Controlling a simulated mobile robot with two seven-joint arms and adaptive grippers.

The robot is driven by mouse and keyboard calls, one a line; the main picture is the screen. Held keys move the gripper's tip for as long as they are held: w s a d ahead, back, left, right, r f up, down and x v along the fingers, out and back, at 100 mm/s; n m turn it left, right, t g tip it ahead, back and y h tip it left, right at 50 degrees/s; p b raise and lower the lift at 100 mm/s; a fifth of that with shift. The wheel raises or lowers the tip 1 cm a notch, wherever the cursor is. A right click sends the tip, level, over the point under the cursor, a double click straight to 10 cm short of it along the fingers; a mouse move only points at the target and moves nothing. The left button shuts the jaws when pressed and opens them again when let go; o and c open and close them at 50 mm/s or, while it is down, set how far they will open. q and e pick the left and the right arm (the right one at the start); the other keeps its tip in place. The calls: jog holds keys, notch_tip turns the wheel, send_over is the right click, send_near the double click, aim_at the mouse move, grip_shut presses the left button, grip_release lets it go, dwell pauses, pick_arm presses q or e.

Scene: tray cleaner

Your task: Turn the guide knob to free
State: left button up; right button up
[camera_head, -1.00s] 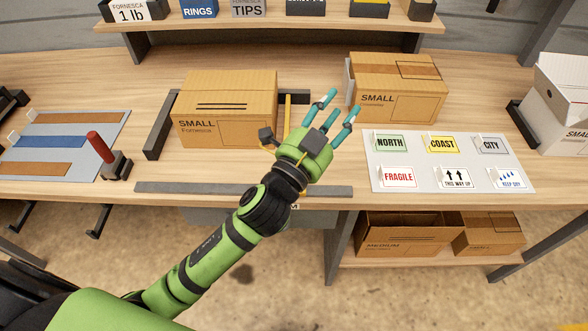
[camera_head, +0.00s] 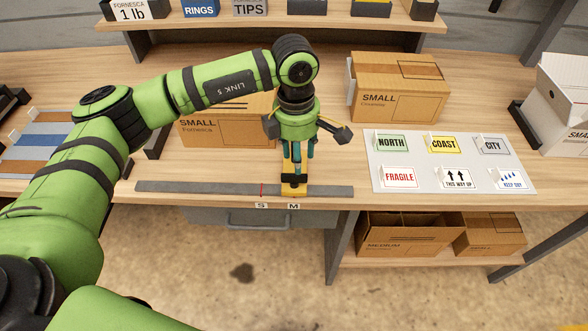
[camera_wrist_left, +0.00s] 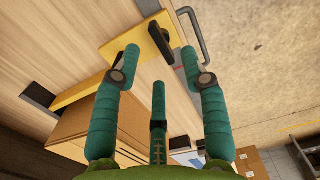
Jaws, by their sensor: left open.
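My left gripper (camera_head: 297,168) points down over the yellow guide (camera_head: 288,191), its fingers spread. The guide sits on the grey rail (camera_head: 215,188) by the M label (camera_head: 294,206). In the left wrist view the yellow guide (camera_wrist_left: 122,78) runs diagonally, with a black knob (camera_wrist_left: 161,40) on its end block. The knob lies between the open fingertips (camera_wrist_left: 160,60) in that picture; no contact is visible. My right gripper is not in view.
A small carton (camera_head: 215,133) stands behind the rail, partly hidden by my left arm. Another carton (camera_head: 398,92) is at the back right. A label board (camera_head: 440,182) lies right of the guide. The S label (camera_head: 261,206) and a red mark are left of M.

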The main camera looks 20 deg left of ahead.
aim_at(294, 180)
pick_arm(q)
jog(key=shift+w+a, duration=0.15)
jog(key=shift+a, duration=0.4)
jog(key=shift+f+y+p, duration=0.3)
jog(key=shift+f+p, duration=0.05)
notch_tip(294, 180, down, 5)
jog(key=shift+r+p, duration=0.1)
jog(key=shift+p, duration=0.85)
jog(key=shift+f, duration=0.65)
jog(key=shift+d, duration=0.1)
grip_shut()
